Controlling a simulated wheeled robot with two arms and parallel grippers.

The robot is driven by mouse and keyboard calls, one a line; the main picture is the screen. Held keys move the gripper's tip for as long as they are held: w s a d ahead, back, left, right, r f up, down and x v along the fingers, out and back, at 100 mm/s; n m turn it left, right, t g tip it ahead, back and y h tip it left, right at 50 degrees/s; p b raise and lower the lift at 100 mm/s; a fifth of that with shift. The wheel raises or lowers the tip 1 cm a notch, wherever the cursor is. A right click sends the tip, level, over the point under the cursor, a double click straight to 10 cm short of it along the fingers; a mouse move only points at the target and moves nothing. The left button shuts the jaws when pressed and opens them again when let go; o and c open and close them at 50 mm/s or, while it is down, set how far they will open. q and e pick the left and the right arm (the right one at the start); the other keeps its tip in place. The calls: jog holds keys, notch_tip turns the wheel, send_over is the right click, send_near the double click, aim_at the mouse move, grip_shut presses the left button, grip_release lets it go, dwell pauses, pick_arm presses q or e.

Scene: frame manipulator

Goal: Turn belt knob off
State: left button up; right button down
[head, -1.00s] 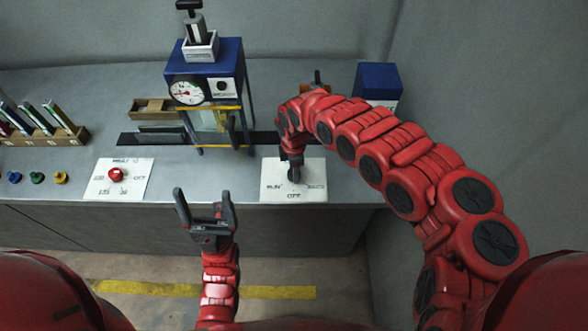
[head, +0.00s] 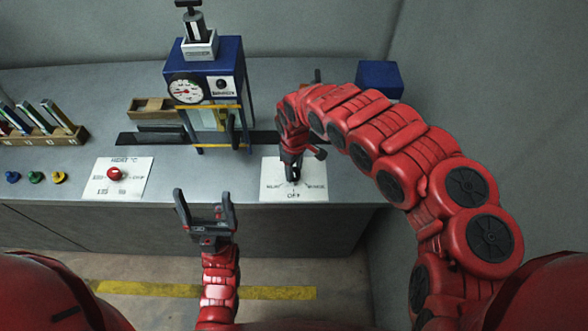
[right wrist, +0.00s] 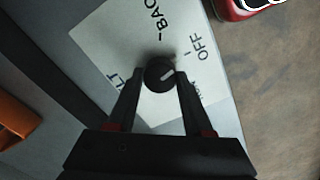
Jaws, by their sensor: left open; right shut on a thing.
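The panel's "BACK" and "OFF" lettering shows there; another label is partly hidden by a finger. My right gripper (right wrist: 157,80) is shut on the knob, one finger on each side. In the head view, my right gripper (head: 292,177) stands over the same panel (head: 315,184). My left gripper (head: 206,206) is open and empty before the bench edge.
A second white panel with a red knob (head: 115,174) lies to the left. A blue machine with a dial (head: 187,90) stands behind. Several coloured buttons (head: 36,177) and a wooden rack (head: 45,138) are at the far left. A blue box (head: 380,78) stands behind my right arm.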

jog(key=shift+m, duration=0.8)
jog(key=shift+w+r, duration=0.1)
jog(key=shift+c, duration=1.5)
grip_release()
